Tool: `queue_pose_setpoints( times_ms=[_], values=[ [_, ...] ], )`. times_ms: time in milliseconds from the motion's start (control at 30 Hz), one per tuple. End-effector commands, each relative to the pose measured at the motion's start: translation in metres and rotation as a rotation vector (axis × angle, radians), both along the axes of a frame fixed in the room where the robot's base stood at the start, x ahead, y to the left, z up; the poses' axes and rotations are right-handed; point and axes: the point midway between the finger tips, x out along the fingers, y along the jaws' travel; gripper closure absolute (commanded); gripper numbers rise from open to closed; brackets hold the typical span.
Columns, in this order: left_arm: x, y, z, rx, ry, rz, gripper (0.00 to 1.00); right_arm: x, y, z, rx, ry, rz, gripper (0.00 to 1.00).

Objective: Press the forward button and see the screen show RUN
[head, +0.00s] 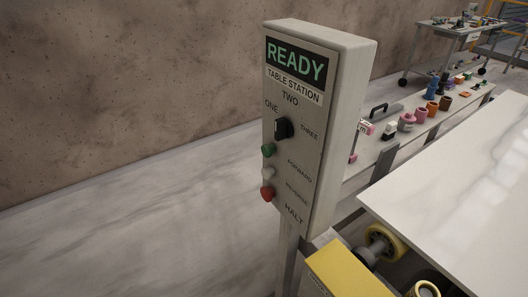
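A pale grey control box (347,110) stands on a post in the middle of the head view. Its screen (296,61) shows READY in green letters, above a TABLE STATION label. A black selector knob (283,128) sits among the words ONE, TWO and THREE; its exact setting is hard to tell. Below it, at the face's left edge, are a green button (268,150) in line with FORWARD, a whitish button (267,173) in line with REVERSE, and a red button (267,194) in line with HALT. Nothing touches the buttons. Neither gripper is in view.
A large pale slab-like top (460,185) lies right of the box. Yellow-rimmed wheels (385,243) and a yellow block (345,272) are below it. Behind, a low bench (374,163) holds several small coloured items. Left of the box, the floor (130,225) is clear up to the brown wall (120,90).

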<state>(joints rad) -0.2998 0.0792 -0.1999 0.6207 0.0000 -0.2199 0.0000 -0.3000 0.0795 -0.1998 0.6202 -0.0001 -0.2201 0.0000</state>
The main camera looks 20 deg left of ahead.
Motion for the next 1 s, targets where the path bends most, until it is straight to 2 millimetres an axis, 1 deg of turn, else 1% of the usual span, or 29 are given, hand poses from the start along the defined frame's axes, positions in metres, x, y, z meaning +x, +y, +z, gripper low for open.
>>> queue_pose_setpoints(
  times_ms=[33,67,400,500,1000],
  values=[
    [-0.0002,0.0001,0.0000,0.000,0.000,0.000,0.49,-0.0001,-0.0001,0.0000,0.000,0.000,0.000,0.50],
    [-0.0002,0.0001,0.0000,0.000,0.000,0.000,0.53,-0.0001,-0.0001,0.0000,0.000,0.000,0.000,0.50],
    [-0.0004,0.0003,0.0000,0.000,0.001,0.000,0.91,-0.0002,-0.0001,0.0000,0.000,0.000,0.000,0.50],
    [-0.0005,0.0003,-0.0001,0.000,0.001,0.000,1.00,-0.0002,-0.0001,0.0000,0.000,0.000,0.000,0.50],
    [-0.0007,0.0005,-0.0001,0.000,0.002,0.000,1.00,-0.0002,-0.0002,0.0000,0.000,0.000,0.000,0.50]
  ],
)
